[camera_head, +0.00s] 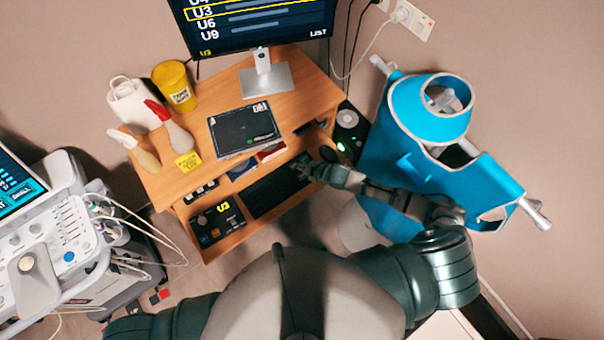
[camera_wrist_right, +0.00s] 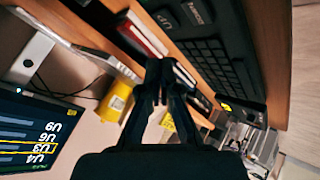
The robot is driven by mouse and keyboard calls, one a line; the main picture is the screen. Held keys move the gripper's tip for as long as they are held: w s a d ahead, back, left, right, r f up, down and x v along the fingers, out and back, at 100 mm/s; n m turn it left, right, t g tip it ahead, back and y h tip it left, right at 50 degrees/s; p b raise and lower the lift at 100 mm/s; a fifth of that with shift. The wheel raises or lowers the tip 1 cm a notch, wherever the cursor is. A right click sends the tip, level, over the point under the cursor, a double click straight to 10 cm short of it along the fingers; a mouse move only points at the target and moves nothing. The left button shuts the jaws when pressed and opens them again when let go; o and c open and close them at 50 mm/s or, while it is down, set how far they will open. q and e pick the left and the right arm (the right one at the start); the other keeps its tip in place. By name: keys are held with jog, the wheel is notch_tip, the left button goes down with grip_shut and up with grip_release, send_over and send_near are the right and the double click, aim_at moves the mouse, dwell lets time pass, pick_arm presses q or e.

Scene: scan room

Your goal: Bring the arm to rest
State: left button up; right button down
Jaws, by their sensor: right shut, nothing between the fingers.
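My right arm (camera_head: 390,195) reaches from the right shoulder toward the wooden desk. Its right gripper (camera_head: 303,166) is over the desk's lower shelf, near the black keyboard (camera_head: 275,190). In the right wrist view the two dark fingers (camera_wrist_right: 159,75) are together with nothing between them. The keyboard (camera_wrist_right: 222,62) shows to their upper right there. Whether the gripper touches the shelf or keyboard I cannot tell. My left gripper is out of view.
The desk (camera_head: 315,90) carries a monitor (camera_head: 260,22), a black folder (camera_head: 243,128) and a yellow cup (camera_head: 174,86). A blue apron-like garment (camera_head: 405,160) hangs close to my right arm. An ultrasound-type console (camera_head: 60,220) stands at left. Open floor is limited.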

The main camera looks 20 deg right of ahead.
jog(key=shift+a, duration=0.1)
dwell(0.7)
jog(key=s+a+r+m+g, duration=0.1)
jog(key=s+a+r+m, duration=0.35)
jog(key=s, duration=0.45)
jog(key=s+d+r+m+g+h, duration=0.25)
jog(key=s+d+m+h, duration=0.25)
jog(key=s+d+m, duration=0.85)
jog(key=s+a+f+n+g, duration=0.1)
jog(key=s+f+n, duration=0.15)
jog(key=f, duration=0.95)
jog(key=s+a+f+n+g, duration=0.1)
jog(key=f+n, duration=0.2)
jog(key=f, duration=1)
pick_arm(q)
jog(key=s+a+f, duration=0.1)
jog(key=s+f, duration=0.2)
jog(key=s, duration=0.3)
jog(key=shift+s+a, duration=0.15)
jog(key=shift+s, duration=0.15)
pick_arm(e)
jog(key=s+d+f+g, duration=0.1)
jog(key=s+d+f, duration=0.2)
jog(key=s+f, duration=1.4)
jog(key=shift+s+d, duration=0.15)
jog(key=shift+s, duration=0.5)
jog(key=shift+f, duration=0.1)
